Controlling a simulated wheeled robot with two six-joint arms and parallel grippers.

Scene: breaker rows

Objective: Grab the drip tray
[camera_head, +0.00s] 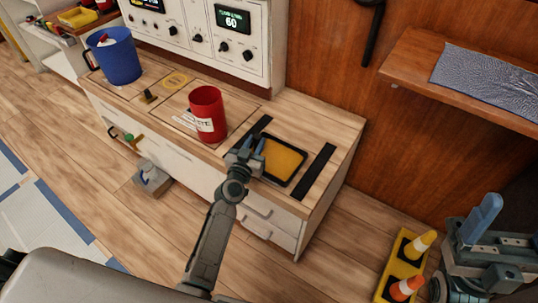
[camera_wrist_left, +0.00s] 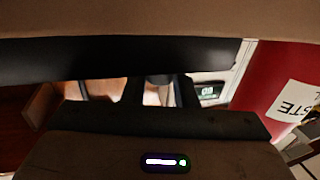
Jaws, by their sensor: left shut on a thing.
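The drip tray (camera_head: 284,160) is a shallow dark tray with a yellow-orange inside. It is at the front right of the wooden counter, between two black strips.
A red waste can (camera_head: 207,113) stands left of the tray and also fills the right of the left wrist view (camera_wrist_left: 262,85). A blue bucket (camera_head: 117,58) stands farther left. A wooden shelf (camera_head: 410,65) juts out at upper right. Small cones (camera_head: 417,246) stand on a yellow base.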

